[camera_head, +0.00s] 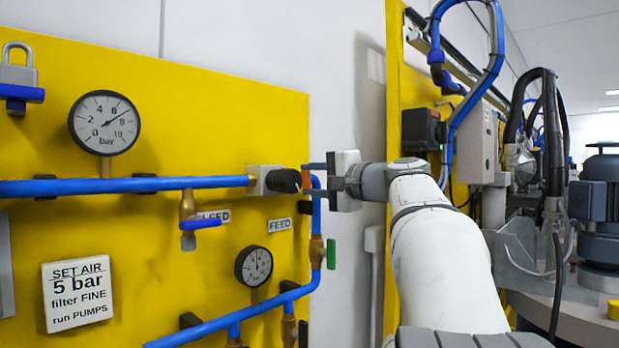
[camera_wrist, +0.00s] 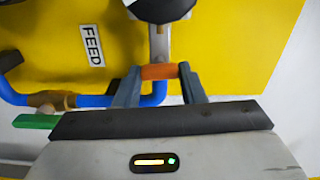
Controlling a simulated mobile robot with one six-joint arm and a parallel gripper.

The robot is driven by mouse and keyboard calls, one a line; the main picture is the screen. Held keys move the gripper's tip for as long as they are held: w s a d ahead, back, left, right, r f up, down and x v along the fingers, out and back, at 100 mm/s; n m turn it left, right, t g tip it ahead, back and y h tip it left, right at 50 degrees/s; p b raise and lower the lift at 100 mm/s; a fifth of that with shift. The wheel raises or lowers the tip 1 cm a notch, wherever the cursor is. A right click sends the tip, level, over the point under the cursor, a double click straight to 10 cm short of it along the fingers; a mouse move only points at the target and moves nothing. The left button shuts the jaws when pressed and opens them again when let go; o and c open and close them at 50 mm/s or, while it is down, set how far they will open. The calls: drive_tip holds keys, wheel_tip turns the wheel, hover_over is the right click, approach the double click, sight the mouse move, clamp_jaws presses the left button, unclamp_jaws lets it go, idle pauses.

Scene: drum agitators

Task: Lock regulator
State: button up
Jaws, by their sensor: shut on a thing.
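The regulator (camera_head: 263,180) sits on the yellow panel at the right end of the upper blue pipe, a pale grey body with a black knob (camera_head: 285,180). The knob also shows at the top of the wrist view (camera_wrist: 162,7). My gripper (camera_head: 315,178) is just right of the knob. In the wrist view its two fingers are shut on a small orange piece (camera_wrist: 159,72), which lies crosswise at the lower end of a grey metal part below the knob. I cannot tell whether the orange piece is attached to that part.
A large gauge (camera_head: 104,122) and a smaller gauge (camera_head: 254,266) are on the panel. A blue-handled valve (camera_head: 201,223) hangs below the pipe. A green handle (camera_head: 331,254) is close below my gripper. A "SET AIR 5 bar" sign (camera_head: 77,293) is lower left.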

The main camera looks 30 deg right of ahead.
drive_tip(key=shift+f+m, duration=0.15)
drive_tip(key=shift+m, duration=0.45)
drive_tip(key=o, duration=1)
drive_tip(key=shift+s, duration=0.1)
drive_tip(key=b+v, duration=0.1)
drive_tip(key=v, duration=0.7)
